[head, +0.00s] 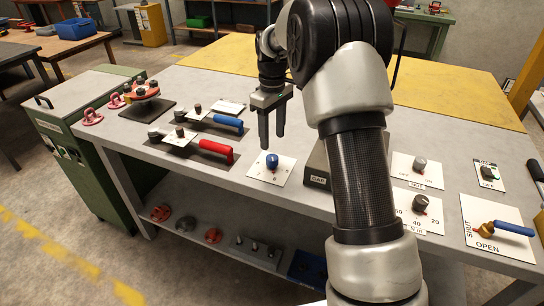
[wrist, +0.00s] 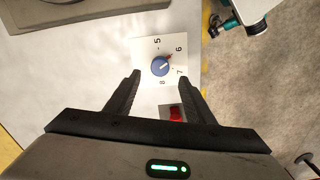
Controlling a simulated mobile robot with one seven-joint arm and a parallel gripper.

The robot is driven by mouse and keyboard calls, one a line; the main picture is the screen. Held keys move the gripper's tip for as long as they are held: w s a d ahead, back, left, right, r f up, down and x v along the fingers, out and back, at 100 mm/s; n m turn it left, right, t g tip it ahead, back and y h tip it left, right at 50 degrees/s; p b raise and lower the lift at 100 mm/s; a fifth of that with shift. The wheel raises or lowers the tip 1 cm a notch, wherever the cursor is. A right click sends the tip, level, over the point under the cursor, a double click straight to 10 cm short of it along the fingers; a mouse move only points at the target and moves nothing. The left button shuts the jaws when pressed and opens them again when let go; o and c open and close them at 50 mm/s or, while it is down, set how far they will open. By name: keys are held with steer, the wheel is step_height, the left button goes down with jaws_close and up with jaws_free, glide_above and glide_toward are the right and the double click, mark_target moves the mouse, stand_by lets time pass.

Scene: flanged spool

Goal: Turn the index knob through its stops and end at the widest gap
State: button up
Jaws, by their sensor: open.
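The index knob (head: 272,161) is blue and sits on a white plate (head: 262,175) near the front edge of the grey bench. In the wrist view the knob (wrist: 160,67) has the numbers 5, 6, 7 and 8 around it, and its red pointer (wrist: 169,57) is at or near 6. My gripper (head: 272,143) points down above the knob, its fingers apart and empty. In the wrist view my gripper (wrist: 161,73) has one finger on each side of the knob in the picture; no contact shows. A box marked GAP (head: 318,180) stands right of the knob, its face partly hidden by my arm.
Left of the knob are clamps with a red handle (head: 215,150) and a blue handle (head: 229,121), and a red spool-like part (head: 146,89). On the right are an ON/OFF knob (head: 420,163), a numbered knob (head: 420,202) and a blue-handled valve (head: 512,229).

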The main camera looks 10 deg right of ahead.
mark_target(272, 157)
step_height(272, 157, down, 8)
steer(key=shift+r+b, duration=0.15)
steer(key=shift+b, duration=0.25)
steer(key=c, duration=1.1)
steer(key=shift+o, duration=0.2)
steer(key=shift+m, duration=0.3)
steer(key=shift+r+m+p, duration=0.1)
steer(key=shift+m+p, duration=0.55)
steer(key=shift+m, duration=0.35)
steer(key=m+p, duration=0.1)
steer(key=m, duration=0.2)
steer(key=shift+m, duration=0.3)
steer(key=m+p, duration=0.1)
steer(key=m, duration=0.4)
steer(key=shift+w, duration=0.1)
steer(key=shift+m, duration=0.4)
